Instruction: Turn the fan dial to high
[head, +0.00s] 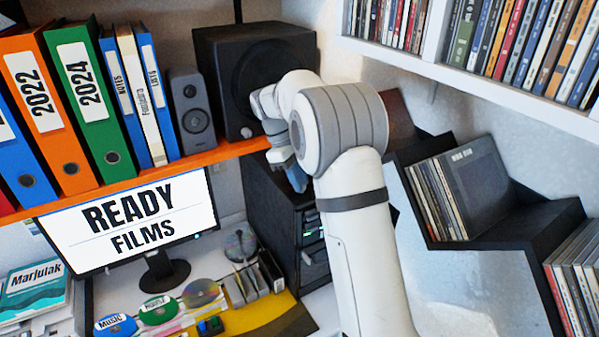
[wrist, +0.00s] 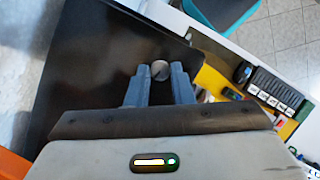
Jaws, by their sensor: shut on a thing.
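A round grey knob (wrist: 160,70), which looks like the fan dial, sits on a dark flat surface in the wrist view. My gripper (wrist: 160,75) has its two blue-grey fingers on either side of it, shut on the knob. The knob's face shows lighter and darker parts, but I cannot read its setting. In the head view my gripper (head: 290,172) points down over the black tower case (head: 285,215). The arm and fingers hide the dial there.
A black speaker (head: 235,65) and an orange shelf (head: 230,150) with binders stand close beside my gripper. A monitor (head: 130,222) and several discs are on the desk at lower left. Zigzag black shelves (head: 520,225) with disc cases are on the right.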

